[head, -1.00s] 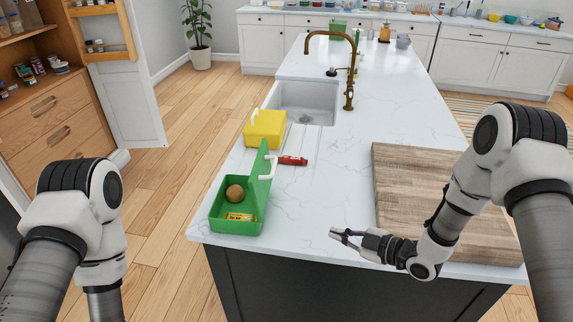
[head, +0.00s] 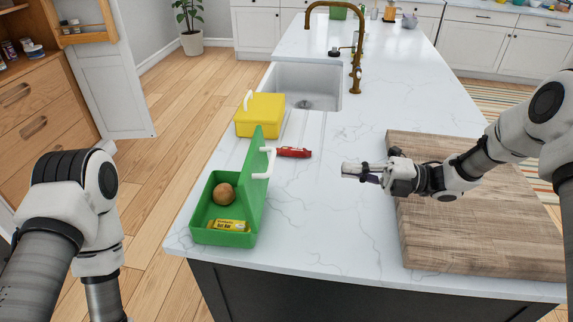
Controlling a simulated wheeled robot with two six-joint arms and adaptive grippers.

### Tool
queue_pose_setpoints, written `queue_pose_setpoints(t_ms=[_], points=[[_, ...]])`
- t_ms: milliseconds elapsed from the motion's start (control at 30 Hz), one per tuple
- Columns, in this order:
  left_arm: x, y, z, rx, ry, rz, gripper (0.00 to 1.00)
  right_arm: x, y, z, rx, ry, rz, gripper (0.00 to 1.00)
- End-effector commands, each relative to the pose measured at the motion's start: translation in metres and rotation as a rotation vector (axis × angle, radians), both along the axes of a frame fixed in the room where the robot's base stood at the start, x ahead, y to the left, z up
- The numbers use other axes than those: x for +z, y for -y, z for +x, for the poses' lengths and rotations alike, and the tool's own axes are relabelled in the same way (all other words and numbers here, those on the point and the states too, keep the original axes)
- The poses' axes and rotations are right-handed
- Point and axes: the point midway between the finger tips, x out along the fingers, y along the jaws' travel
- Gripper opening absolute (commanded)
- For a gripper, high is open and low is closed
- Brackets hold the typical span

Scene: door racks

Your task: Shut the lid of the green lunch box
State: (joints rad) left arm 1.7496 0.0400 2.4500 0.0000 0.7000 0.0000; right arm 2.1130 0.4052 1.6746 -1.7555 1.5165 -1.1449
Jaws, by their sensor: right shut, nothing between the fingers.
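The green lunch box (head: 222,239) stands at the near left corner of the white counter. Its lid (head: 259,178) stands upright on the box's right side, with a white handle (head: 269,163) facing right. Inside lie a round brown item (head: 224,194) and a yellow bar (head: 227,225). My right gripper (head: 346,171) is to the right of the lid, above the counter, pointing left. It is shut and empty, apart from the lid. My left arm is at the lower left; its gripper is out of view.
A shut yellow lunch box (head: 260,116) and a red item (head: 294,152) lie just behind the green box. A wooden board (head: 480,215) covers the counter's right side. A sink (head: 306,84) with a brass faucet (head: 355,60) is farther back.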

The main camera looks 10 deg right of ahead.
Motion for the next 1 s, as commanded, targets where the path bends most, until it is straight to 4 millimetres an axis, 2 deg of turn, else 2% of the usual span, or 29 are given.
queue_pose_setpoints(t_ms=[167,700,833,1000], points=[[0.009,0.000,0.000,0.000,0.000,0.000,0.59,0.004,-0.016,0.003,0.003,-0.003,-0.002,0.00],[0.059,0.000,0.000,0.000,0.001,0.000,0.59,0.014,-0.122,0.024,0.002,-0.003,-0.002,0.00],[0.063,0.000,0.000,0.000,0.001,0.000,0.59,0.013,-0.134,0.027,0.000,-0.003,-0.001,0.00],[0.062,0.000,0.000,0.000,0.000,0.000,0.59,0.011,-0.137,0.028,-0.001,-0.003,0.000,0.00]])
